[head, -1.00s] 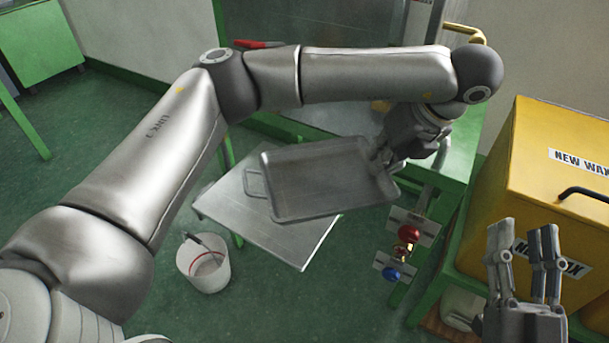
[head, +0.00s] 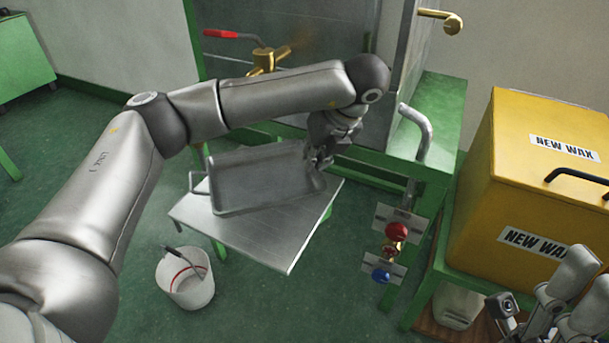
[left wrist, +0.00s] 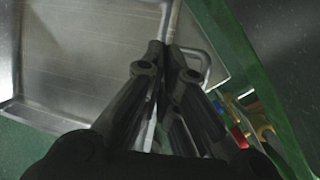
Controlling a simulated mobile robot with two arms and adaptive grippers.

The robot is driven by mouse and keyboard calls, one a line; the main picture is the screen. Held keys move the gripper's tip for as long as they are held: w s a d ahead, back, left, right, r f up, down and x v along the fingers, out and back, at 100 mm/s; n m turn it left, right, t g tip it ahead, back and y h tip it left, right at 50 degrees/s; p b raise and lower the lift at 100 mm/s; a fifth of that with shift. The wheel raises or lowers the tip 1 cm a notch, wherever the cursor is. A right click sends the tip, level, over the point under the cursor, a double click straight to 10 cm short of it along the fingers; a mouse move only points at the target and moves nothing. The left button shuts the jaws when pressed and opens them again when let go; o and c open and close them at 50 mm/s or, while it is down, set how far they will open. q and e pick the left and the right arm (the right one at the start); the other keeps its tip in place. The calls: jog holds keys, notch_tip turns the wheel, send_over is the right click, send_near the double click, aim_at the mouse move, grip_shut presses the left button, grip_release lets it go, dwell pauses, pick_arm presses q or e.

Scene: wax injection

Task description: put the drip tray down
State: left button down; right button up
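The drip tray (head: 262,179) is a shallow grey metal tray with a raised rim and a loop handle at each end. It is over the small metal-topped table (head: 262,238), overlapping its far part. I cannot tell whether it touches the top. My left gripper (head: 320,163) is shut on the tray's right end, at the handle. In the left wrist view the fingers (left wrist: 163,50) meet at the handle, with the tray (left wrist: 85,60) on the left. My right gripper (head: 580,290) is open and empty at the bottom right, partly cut off.
Red and blue valves (head: 390,252) are at the right, below a green bench (head: 435,115) with a bent pipe. A yellow wax box (head: 535,185) stands farther right.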

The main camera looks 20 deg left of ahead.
aim_at(304, 172)
pick_arm(q)
jog(key=shift+w+a+f, duration=0.15)
jog(key=shift+a+f, duration=0.25)
jog(key=shift+f, duration=0.15)
jog(key=x, duration=0.1)
jog(key=b+x, duration=0.1)
jog(key=x, duration=0.3)
jog(key=shift+d+f+b, duration=0.15)
jog(key=shift+d+b, duration=0.15)
jog(key=shift+b, duration=0.1)
jog(key=c, duration=1.9)
grip_release()
